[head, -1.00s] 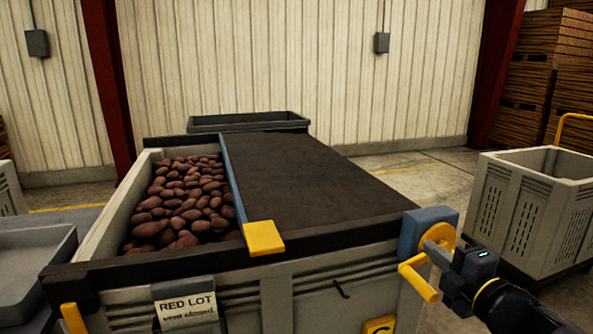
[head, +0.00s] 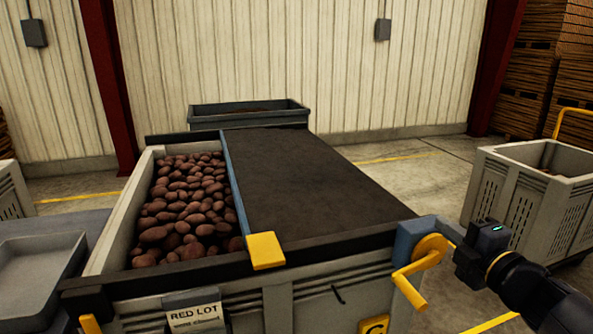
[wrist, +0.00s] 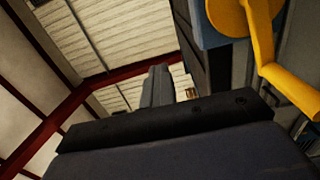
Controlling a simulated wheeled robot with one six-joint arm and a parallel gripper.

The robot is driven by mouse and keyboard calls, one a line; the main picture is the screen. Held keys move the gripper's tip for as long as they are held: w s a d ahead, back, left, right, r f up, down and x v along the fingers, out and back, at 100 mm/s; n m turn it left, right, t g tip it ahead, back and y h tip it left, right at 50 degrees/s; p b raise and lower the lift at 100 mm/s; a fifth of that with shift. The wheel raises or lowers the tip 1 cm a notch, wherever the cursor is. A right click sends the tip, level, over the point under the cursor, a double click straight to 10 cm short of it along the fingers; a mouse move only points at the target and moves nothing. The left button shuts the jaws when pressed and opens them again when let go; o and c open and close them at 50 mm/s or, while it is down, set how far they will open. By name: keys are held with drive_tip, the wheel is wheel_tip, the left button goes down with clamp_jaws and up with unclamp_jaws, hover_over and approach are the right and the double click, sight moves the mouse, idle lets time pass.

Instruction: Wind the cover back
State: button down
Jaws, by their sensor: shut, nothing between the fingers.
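The dark cover (head: 310,185) lies over the right part of the grey bin of red potatoes (head: 185,215). Its blue leading bar (head: 232,185) has a yellow block (head: 265,250) at the near end. The left part of the bin is uncovered. My gripper (head: 462,255) is just right of the crank, apparently shut and empty. The crank also shows at the top right of the wrist view (wrist: 262,40), beside my gripper. Whether they touch is unclear.
A grey slotted bin (head: 525,205) stands on the floor to the right. A grey tray (head: 40,275) is at the left. A dark trough (head: 250,116) is behind the covered bin. A "RED LOT" label (head: 195,312) hangs in front. Floor between the bins is clear.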

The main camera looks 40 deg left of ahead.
drive_tip(key=w+d+r+p, duration=0.2)
drive_tip(key=w, duration=0.1)
drive_tip(key=shift+w+d+r, duration=0.1)
drive_tip(key=shift+d+r, duration=0.05)
drive_tip(key=shift+d, duration=0.1)
drive_tip(key=c, duration=0.8)
unclamp_jaws()
drive_tip(key=v, duration=2.3)
drive_tip(key=shift+a, duration=0.15)
